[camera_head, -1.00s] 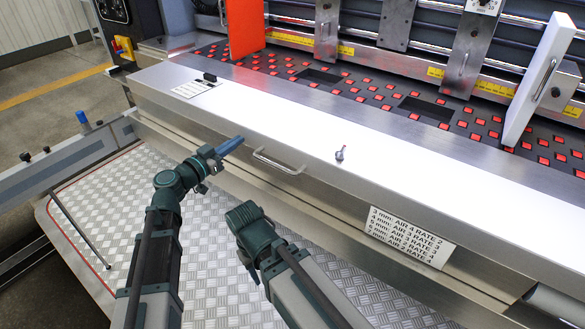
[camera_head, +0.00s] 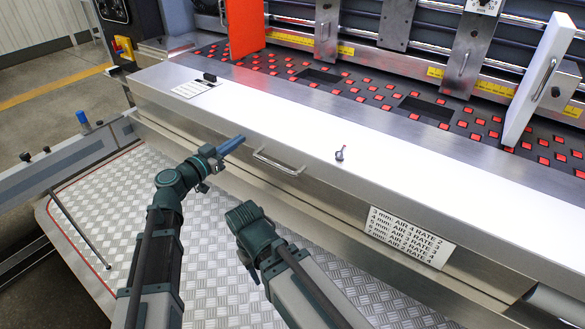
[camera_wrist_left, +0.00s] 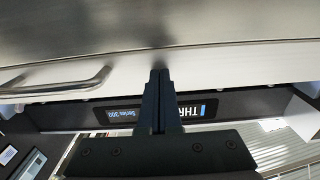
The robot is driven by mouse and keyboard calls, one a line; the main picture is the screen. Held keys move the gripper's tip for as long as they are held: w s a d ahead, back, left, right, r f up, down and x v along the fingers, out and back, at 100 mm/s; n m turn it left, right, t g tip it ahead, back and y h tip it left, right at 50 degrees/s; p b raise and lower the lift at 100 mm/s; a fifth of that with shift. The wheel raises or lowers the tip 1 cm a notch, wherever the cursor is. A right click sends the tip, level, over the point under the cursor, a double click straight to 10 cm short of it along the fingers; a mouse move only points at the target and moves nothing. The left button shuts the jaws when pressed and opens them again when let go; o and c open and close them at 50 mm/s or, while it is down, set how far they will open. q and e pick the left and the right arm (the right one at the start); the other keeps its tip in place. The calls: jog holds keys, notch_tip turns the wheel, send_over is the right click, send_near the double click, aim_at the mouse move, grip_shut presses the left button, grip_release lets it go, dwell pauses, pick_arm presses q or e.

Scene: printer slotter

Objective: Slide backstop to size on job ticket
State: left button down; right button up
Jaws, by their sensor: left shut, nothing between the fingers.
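My left gripper (camera_head: 231,146) is shut and empty in front of the machine's long steel front beam (camera_head: 330,135). A chrome bar handle (camera_head: 279,162) on the beam's front face is just right of the fingertips, apart from them. The left wrist view shows the shut fingers (camera_wrist_left: 160,82) and the handle (camera_wrist_left: 62,82) to their left. My right arm is folded low at the centre; its gripper is mostly hidden. I cannot tell which part is the backstop. A small white label (camera_head: 196,88) lies on the beam; its text is too small to read.
An orange plate (camera_head: 245,28) and a white plate with a handle (camera_head: 537,82) stand over the red-dotted bed (camera_head: 360,86). Yellow rulers (camera_head: 500,90) run behind. A small knob (camera_head: 340,154) is on the beam. An AIR/RATE plate (camera_head: 409,236) is on its front. The treadplate floor (camera_head: 210,270) is clear.

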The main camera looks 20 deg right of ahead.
pick_arm(q)
jog(key=shift+w+d, duration=0.75)
jog(key=shift+d, duration=0.15)
jog(key=shift+s, duration=0.1)
jog(key=shift+v, duration=1.7)
